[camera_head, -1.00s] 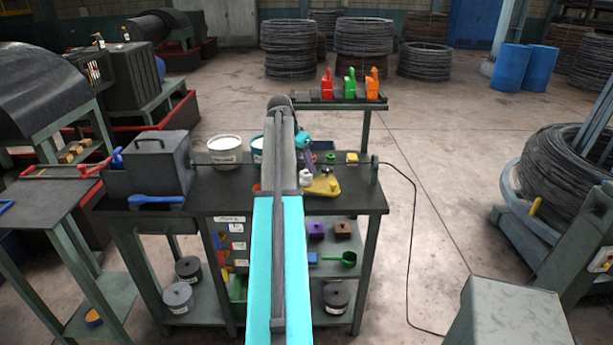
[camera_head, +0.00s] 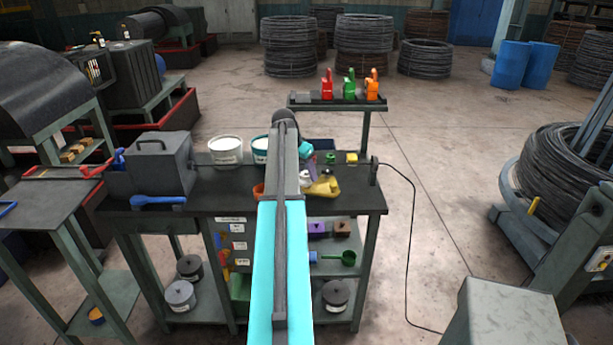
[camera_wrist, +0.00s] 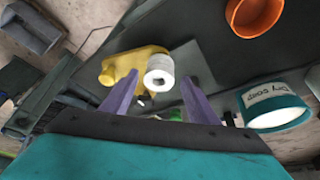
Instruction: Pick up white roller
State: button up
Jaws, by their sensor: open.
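The white roller (camera_wrist: 160,74) stands beside a yellow block-like piece (camera_wrist: 122,64) on the dark bench in the wrist view. In the head view the roller (camera_head: 306,178) is small and partly covered by my arm and gripper. My gripper (camera_wrist: 160,84) is open, with its two purple fingers pointing toward the roller. In the wrist view the roller appears in the gap between the fingertips, with space on both sides. It does not appear gripped. In the head view my gripper (camera_head: 308,164) is just above and behind the roller.
An orange bowl (camera_wrist: 254,14) and a teal-rimmed tub (camera_wrist: 276,112) labelled dry soap stand to the right in the wrist view. A white tub (camera_head: 225,150) and a grey box (camera_head: 160,165) are on the bench's left. A yellow block (camera_head: 351,158) sits at its right.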

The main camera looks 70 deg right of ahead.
jog(key=shift+p+x, duration=0.3)
jog(key=shift+x, duration=0.8)
jog(key=c, duration=1.1)
jog(key=shift+r, duration=0.15)
jog(key=shift+r+p, duration=0.6)
jog(key=shift+r, duration=0.85)
jog(key=shift+a+r, duration=0.15)
jog(key=shift+r, duration=0.1)
jog(key=s+a, duration=0.2)
jog(key=a, duration=0.3)
jog(key=s+a+r+p, duration=0.1)
jog(key=s+a, duration=0.1)
jog(key=a, duration=0.2)
jog(key=s+a, duration=0.2)
jog(key=a, duration=0.3)
jog(key=shift+a+r, duration=0.15)
jog(key=shift+a, duration=0.15)
